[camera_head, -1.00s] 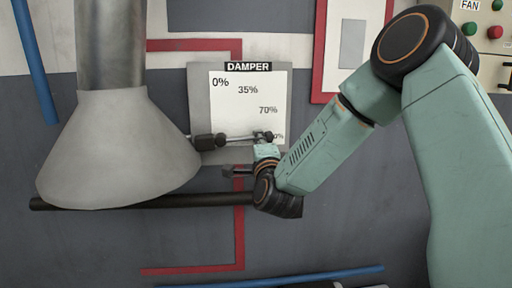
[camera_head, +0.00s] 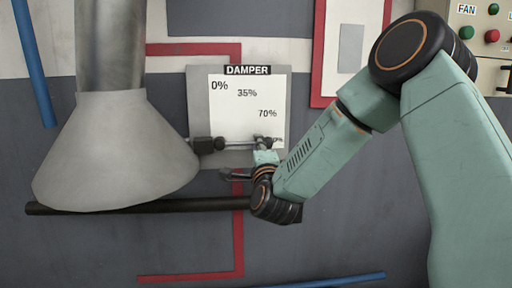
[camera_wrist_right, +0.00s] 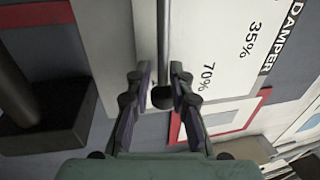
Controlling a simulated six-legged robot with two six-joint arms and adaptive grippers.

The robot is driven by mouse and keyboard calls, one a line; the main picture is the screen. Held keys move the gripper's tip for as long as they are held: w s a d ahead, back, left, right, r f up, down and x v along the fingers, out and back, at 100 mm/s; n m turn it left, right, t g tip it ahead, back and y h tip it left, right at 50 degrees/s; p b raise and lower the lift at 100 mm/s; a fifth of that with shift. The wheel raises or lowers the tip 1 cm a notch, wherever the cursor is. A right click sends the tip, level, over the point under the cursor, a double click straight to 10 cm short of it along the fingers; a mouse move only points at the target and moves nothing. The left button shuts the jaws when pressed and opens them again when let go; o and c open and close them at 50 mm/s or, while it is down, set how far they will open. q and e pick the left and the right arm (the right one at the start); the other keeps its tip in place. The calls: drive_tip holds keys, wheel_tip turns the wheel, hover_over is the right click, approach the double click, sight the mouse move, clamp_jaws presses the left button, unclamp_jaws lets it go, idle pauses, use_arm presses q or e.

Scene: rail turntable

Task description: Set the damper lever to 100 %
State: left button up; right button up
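The damper panel (camera_head: 198,95) is a grey plate with a white scale marked 0%, 35% and 70%; a last mark at its lower right is partly hidden. The damper lever (camera_head: 238,141) is a thin rod lying almost level, from a dark pivot block at left to a dark knob at the lowest mark. My right gripper (camera_head: 263,141) is at the knob end. My left gripper is not in view.
A grey hood (camera_head: 115,150) stands left of the panel, with a dark bar (camera_head: 150,207) below. A red-framed board (camera_head: 319,60) is above right, and a fan box (camera_head: 490,20) with buttons is at the top right. Red and blue lines run along the wall.

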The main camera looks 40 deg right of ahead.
drive_tip(key=o, duration=0.4)
drive_tip(key=shift+s+d+r+m, duration=0.1)
drive_tip(key=shift+s+d+m, duration=0.2)
drive_tip(key=shift+s+d, duration=0.3)
drive_tip(key=a+v, duration=0.1)
drive_tip(key=v, duration=1)
drive_tip(key=shift+a, duration=0.1)
